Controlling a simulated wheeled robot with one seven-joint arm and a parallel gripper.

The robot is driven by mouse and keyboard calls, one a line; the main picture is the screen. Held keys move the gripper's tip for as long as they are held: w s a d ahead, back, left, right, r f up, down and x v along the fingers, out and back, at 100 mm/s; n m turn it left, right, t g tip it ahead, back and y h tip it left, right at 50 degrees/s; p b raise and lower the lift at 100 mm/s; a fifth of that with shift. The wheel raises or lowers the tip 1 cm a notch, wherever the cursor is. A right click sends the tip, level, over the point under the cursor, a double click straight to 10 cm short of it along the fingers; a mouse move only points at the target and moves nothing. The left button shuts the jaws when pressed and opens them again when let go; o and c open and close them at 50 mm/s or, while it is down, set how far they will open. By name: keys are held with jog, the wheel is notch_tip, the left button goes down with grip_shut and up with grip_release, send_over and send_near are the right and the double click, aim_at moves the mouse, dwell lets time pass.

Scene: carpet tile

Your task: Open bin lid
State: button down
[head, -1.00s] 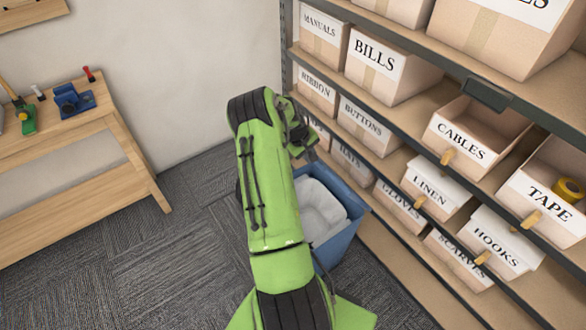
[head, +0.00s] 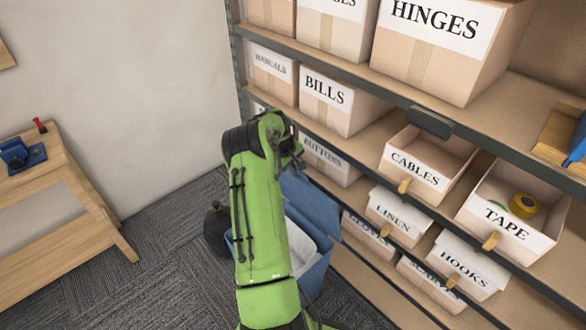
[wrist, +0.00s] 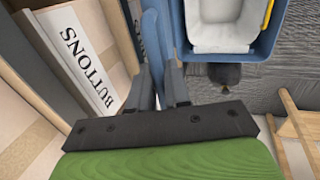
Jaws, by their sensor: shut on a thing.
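The blue bin (head: 316,276) stands on the carpet beside the shelving, partly hidden behind my arm, with a white liner (head: 301,248) showing inside. Its blue lid (head: 312,206) is raised and tilted up on the shelf side of the bin. In the wrist view the lid (wrist: 152,42) is seen nearly edge-on between my fingers, and the open bin (wrist: 262,48) with its liner (wrist: 220,22) lies to the upper right. My gripper (wrist: 158,82) is shut on the lid's edge. In the head view the fingertips are mostly hidden by the arm.
Shelving with labelled boxes stands close on the right; the BUTTONS box (head: 327,160) is close beside my gripper. A dark rounded object (head: 217,230) stands left of the bin. A wooden table (head: 62,195) is at the left.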

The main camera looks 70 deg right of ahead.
jog(key=shift+f, duration=0.1)
jog(key=c, duration=1.3)
grip_release()
jog(key=p+v, duration=0.1)
jog(key=v, duration=1.4)
jog(key=shift+a+r, duration=0.1)
jog(key=shift+r, duration=0.25)
